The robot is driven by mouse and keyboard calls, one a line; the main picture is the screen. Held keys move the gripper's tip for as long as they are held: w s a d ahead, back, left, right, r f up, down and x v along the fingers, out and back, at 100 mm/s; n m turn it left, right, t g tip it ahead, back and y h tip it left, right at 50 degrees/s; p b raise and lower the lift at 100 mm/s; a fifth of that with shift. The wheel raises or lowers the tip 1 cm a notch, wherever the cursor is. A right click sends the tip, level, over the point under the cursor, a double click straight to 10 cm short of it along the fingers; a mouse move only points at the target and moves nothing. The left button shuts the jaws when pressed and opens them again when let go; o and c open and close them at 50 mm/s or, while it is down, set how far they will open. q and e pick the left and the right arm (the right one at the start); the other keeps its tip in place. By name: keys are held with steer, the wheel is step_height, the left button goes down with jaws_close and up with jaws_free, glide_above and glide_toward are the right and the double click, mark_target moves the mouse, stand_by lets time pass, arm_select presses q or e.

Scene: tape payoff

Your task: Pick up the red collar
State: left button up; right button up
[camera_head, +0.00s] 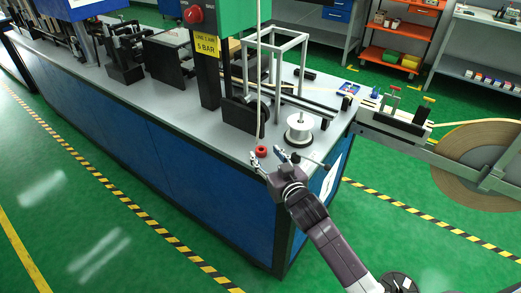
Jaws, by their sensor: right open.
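The red collar (261,151) is a small red ring lying on the grey top of the long blue bench (222,143), close to its front edge near the right end. My right gripper (268,158) is open and reaches up from the bottom of the view. Its fingers are spread just in front of the collar, one to the left and one to the right. I cannot tell whether a finger touches the collar. My left gripper is not in view.
A white spool (299,129) on a dark round base stands right of the collar. A thin pale vertical rod (258,75) and a dark plate (238,116) stand behind it. A large tape roll (478,165) is at the right. The green floor in front is clear.

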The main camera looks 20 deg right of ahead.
mark_target(260, 148)
steer(key=x, duration=0.3)
steer(key=shift+w+f, duration=0.25)
steer(key=shift+w, duration=0.1)
steer(key=shift+w+f, duration=0.25)
steer(key=shift+w, duration=0.45)
steer(key=c, duration=0.7)
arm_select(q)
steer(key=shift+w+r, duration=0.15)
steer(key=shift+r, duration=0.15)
arm_select(e)
steer(key=c, duration=0.6)
